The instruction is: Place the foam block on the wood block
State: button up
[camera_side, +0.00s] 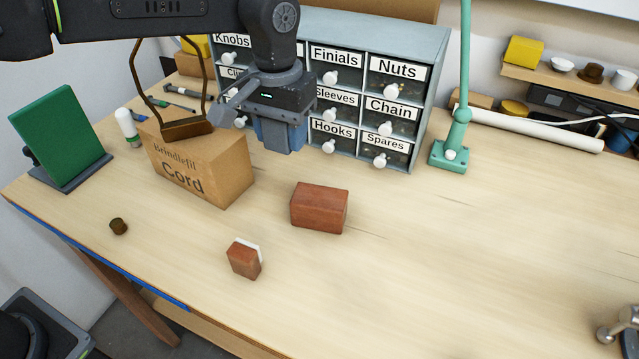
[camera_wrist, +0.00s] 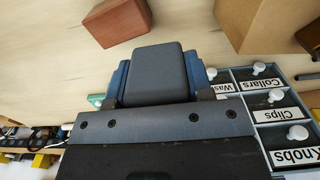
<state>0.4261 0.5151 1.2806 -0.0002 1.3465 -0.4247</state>
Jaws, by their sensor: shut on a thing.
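My gripper (camera_side: 281,140) is in front of the labelled drawer cabinet, above the table and behind the wood block. It is shut on the foam block (camera_wrist: 160,72), a dark grey block with rounded edges that shows between the blue fingers in the wrist view. The wood block (camera_side: 320,207) is reddish brown and lies on the table, in front of and a little right of my gripper. It also shows at the top of the wrist view (camera_wrist: 117,20), apart from the foam block. Nothing rests on its top.
The Cord box (camera_side: 198,172) stands left of my gripper. The drawer cabinet (camera_side: 343,42) is behind it. A small brown block with a white side (camera_side: 244,258) lies at the front. A green lamp stand (camera_side: 451,150) is at right.

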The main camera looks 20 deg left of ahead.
send_over(319, 196)
notch_tip(319, 196, down, 4)
jog(key=shift+r, duration=0.1)
jog(key=shift+f, duration=2.05)
jog(key=shift+f, duration=0.1)
jog(key=shift+f, duration=0.1)
jog(key=o, duration=0.9)
notch_tip(319, 196, up, 12)
jog(key=shift+r, duration=0.2)
